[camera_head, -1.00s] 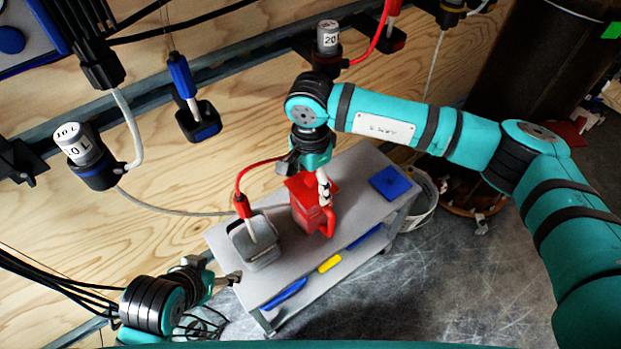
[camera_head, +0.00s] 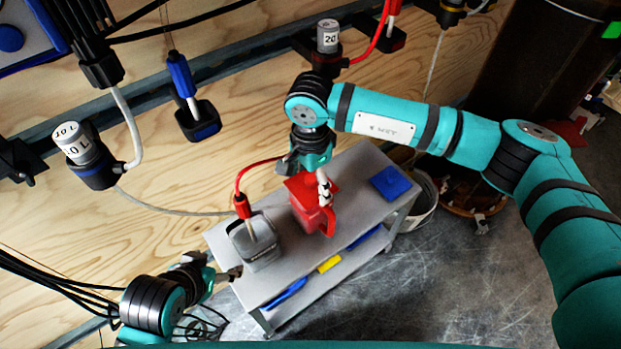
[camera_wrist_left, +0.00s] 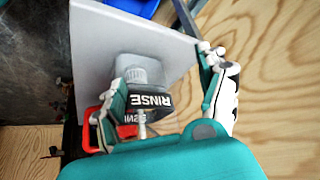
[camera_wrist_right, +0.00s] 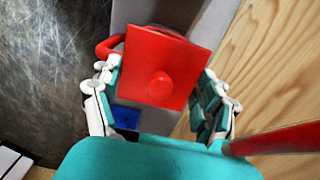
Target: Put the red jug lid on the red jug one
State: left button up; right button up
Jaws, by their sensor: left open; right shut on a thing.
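The red jug (camera_head: 322,220) stands on the grey cart, with its handle towards the cart's front. The red jug lid (camera_head: 302,187) is square with a round knob. It is at the jug's mouth; whether it rests there or sits slightly above, I cannot tell. My right gripper (camera_head: 308,174) is shut on the lid from above, one finger on each side. In the right wrist view the lid (camera_wrist_right: 160,65) covers most of the jug, and the handle shows at its upper left. My left gripper (camera_head: 222,267) is open and empty beside the cart's left end.
A grey container (camera_head: 262,250) with a red-hosed nozzle stands left of the jug. The left wrist view shows a "RINSE" label (camera_wrist_left: 152,101). A blue square piece (camera_head: 390,183) lies on the cart top (camera_head: 350,170) at right. Wall-mounted dispensers and hoses hang behind.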

pick_arm(q)
jog(key=shift+w+d+r+t, duration=0.15)
jog(key=shift+w+d+t, duration=0.2)
jog(key=shift+w, duration=0.2)
pick_arm(e)
jog(key=shift+f, duration=0.1)
pick_arm(q)
jog(key=shift+w+d+r+t+b, duration=0.25)
jog(key=shift+w+r+t, duration=0.25)
jog(key=shift+w, duration=0.25)
dwell(0.6)
jog(key=shift+w+d+r+t+h, duration=0.1)
jog(key=shift+w+r+t+h, duration=0.15)
jog(key=shift+w+t+h, duration=0.25)
dwell(0.8)
jog(key=shift+w, duration=0.1)
jog(key=shift+w+d+r+b, duration=0.1)
jog(key=shift+w+r+b, duration=0.1)
jog(key=shift+w+b, duration=0.1)
jog(key=shift+w+d+r+t, duration=0.1)
jog(key=shift+w+r+t, duration=0.15)
